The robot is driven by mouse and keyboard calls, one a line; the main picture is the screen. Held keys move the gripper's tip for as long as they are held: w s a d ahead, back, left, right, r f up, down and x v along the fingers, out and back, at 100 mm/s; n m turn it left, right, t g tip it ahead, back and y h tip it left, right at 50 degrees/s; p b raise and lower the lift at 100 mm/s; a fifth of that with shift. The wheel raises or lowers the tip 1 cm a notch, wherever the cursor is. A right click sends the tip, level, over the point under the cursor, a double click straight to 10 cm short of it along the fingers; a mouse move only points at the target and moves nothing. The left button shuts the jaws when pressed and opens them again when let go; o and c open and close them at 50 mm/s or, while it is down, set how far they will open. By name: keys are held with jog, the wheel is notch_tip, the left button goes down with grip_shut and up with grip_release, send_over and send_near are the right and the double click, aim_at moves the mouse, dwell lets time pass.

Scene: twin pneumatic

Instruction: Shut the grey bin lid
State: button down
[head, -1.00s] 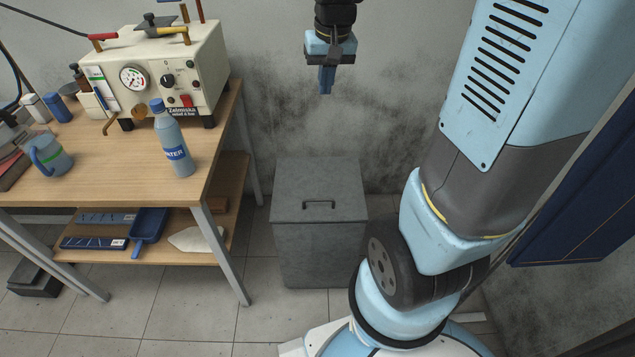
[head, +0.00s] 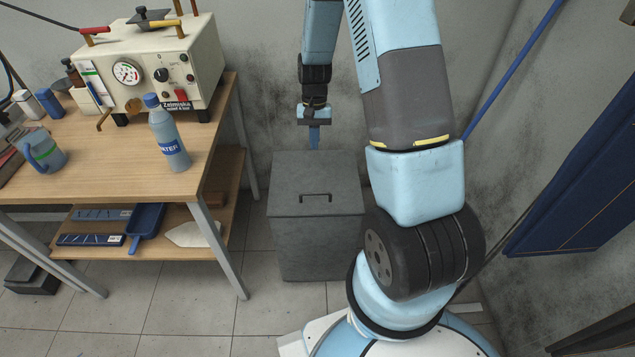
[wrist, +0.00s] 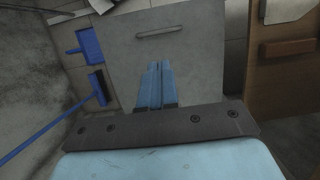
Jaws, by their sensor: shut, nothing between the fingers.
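The grey bin (head: 317,248) stands on the floor between the workbench and my arm. Its grey lid (head: 330,180), with a bar handle (head: 316,197) near the front, lies flat on top, and no gap shows at the front edge. In the wrist view the lid (wrist: 205,65) lies beyond my fingers, with its handle (wrist: 162,32) further off. My gripper (head: 314,147) points down, shut and empty, at the lid's back edge in the head view. In the wrist view its blue fingers (wrist: 155,65) are together over the lid. I cannot tell whether they touch it.
The wooden workbench (head: 100,185) at left carries a cream machine (head: 150,70), a water bottle (head: 168,138) and a mug (head: 45,152). The wrist view shows a blue broom (wrist: 97,84) and dustpan (wrist: 84,45) beside the bin.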

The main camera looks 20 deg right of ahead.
jog(key=x, duration=1.5)
jog(key=shift+d+f, duration=0.15)
jog(key=shift+x, duration=1.35)
jog(key=shift+s+f, duration=0.1)
jog(key=shift+s, duration=0.1)
